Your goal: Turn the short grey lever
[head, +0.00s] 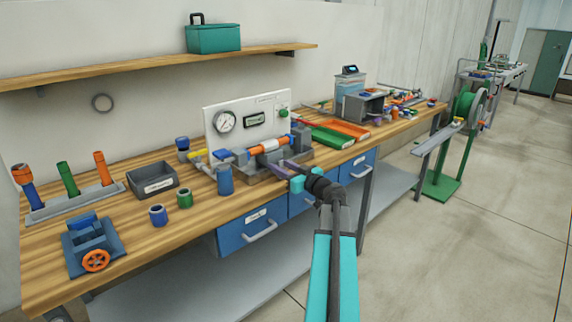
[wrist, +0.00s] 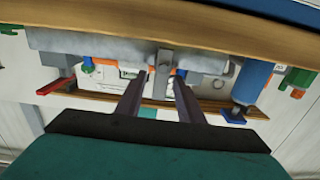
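The pipe assembly (head: 262,162) sits on the wooden bench in front of a white gauge panel (head: 248,115). In the wrist view a short grey lever-like part (wrist: 162,62) stands out from the grey pipework, between my fingertips. In the head view I cannot pick this part out behind my fingers. My gripper (head: 286,165) reaches in from the bench's front edge to the assembly. In the wrist view my gripper (wrist: 161,78) is open, with one finger on each side of the grey part. I cannot tell whether either finger touches it.
A blue cup (head: 225,180) stands left of the assembly, close to my gripper. Green (head: 328,137) and orange (head: 343,128) trays lie to the right. A grey bin (head: 152,180) and a blue block with an orange wheel (head: 96,260) are further left. Drawers are below.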

